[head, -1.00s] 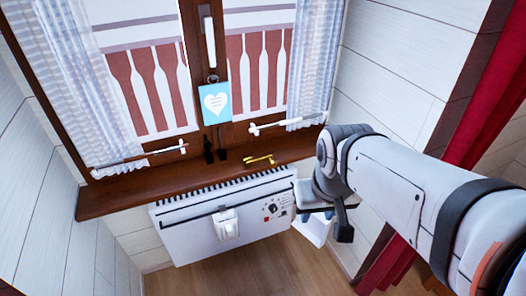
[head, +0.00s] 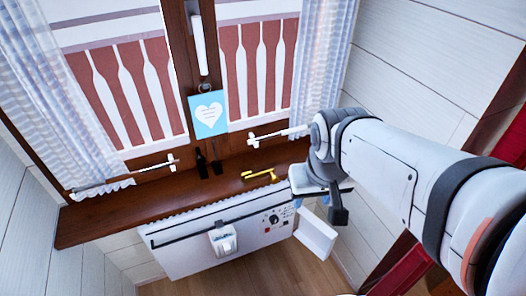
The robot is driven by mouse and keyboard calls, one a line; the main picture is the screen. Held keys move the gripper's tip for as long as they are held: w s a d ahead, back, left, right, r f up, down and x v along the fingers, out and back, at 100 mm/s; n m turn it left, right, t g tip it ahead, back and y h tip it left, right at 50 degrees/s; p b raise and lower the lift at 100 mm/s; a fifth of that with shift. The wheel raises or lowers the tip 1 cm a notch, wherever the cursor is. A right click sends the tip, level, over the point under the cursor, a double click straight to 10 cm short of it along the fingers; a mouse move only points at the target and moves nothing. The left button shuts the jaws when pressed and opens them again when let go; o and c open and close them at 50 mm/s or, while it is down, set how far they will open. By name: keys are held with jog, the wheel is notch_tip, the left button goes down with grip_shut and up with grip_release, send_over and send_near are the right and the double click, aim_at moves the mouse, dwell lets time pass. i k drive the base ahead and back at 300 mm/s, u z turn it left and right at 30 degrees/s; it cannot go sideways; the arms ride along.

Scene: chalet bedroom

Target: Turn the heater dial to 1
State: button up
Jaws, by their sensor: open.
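The white heater (head: 180,255) hangs on the wall below the wooden window sill. Its dark round dial (head: 274,219) is on the front near the right end, with small markings and a red spot beside it. The setting of the dial is too small to read. My gripper (head: 319,207) is in front of and to the right of the dial in the picture, apart from it. It is open and holds nothing. One dark finger shows clearly; the other is partly hidden.
A white panel (head: 316,233) juts out at the heater's right end, below my gripper. A white holder (head: 223,241) hangs on the heater front. A yellow key-like object (head: 259,175) and dark bottles (head: 202,165) are on the sill (head: 110,218). A red curtain hangs at right.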

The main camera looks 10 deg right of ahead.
aim_at(274, 219)
jog(key=u, duration=0.05)
jog(key=k, duration=0.5)
jog(key=z, duration=0.25)
jog(key=i, duration=0.65)
jog(key=u, duration=0.2)
jog(key=k, duration=1.05)
jog(key=u, duration=0.9)
jog(key=i, duration=1.5)
jog(key=z, duration=0.05)
